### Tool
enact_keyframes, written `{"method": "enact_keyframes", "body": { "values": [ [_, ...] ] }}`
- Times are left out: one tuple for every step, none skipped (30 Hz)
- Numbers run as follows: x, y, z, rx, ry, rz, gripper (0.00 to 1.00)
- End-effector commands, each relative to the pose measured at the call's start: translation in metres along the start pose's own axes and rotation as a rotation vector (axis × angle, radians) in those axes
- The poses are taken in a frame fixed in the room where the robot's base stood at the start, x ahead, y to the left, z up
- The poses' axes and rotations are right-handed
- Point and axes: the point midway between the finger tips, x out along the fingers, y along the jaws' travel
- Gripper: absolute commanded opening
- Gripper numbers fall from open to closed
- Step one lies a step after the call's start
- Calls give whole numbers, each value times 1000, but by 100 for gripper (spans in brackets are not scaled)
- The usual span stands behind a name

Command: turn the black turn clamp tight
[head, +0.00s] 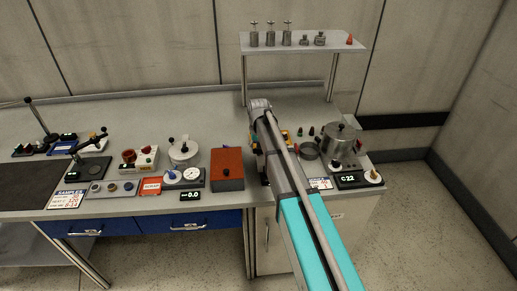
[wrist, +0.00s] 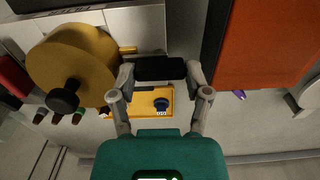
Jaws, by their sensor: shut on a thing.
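In the wrist view the black turn clamp (wrist: 160,69) is a dark bar lying crosswise between my fingertips. My gripper (wrist: 159,76) is shut on it, one finger at each end. A yellow plate (wrist: 142,105) with a dark blue knob (wrist: 161,104) lies just below it in the picture. A yellow drum (wrist: 72,62) with a black knob is to the left. I cannot tell from this view how tight the clamp is.
An orange-red box (head: 227,168) stands close to the left of my arm and fills the upper right of the wrist view (wrist: 265,45). A metal pot (head: 342,143) and a C22 display (head: 350,179) are to the right. A shelf (head: 300,43) with weights stands behind.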

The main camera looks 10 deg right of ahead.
Motion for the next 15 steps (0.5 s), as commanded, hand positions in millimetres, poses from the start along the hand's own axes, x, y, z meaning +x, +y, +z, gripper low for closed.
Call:
{"method": "enact_keyframes", "body": {
  "values": [
    [0, 1, 2, 7, -3, 1, 15],
    [0, 1, 2, 9, -3, 1, 15],
    [0, 1, 2, 10, -3, 1, 15],
    [0, 1, 2, 11, -3, 2, 15],
    [0, 1, 2, 11, -3, 2, 15],
    [0, 1, 2, 11, -3, 2, 15],
    [0, 1, 2, 11, -3, 2, 15],
    [0, 1, 2, 11, -3, 2, 15],
    [0, 1, 2, 11, -3, 2, 15],
    [0, 1, 2, 11, -3, 2, 15],
    [0, 1, 2, 11, -3, 2, 15],
    [0, 1, 2, 11, -3, 2, 15],
    [0, 1, 2, 11, -4, 2, 68],
    [0, 1, 2, 11, -3, 2, 74],
    [0, 1, 1, 10, -3, 2, 82]
  ]
}}
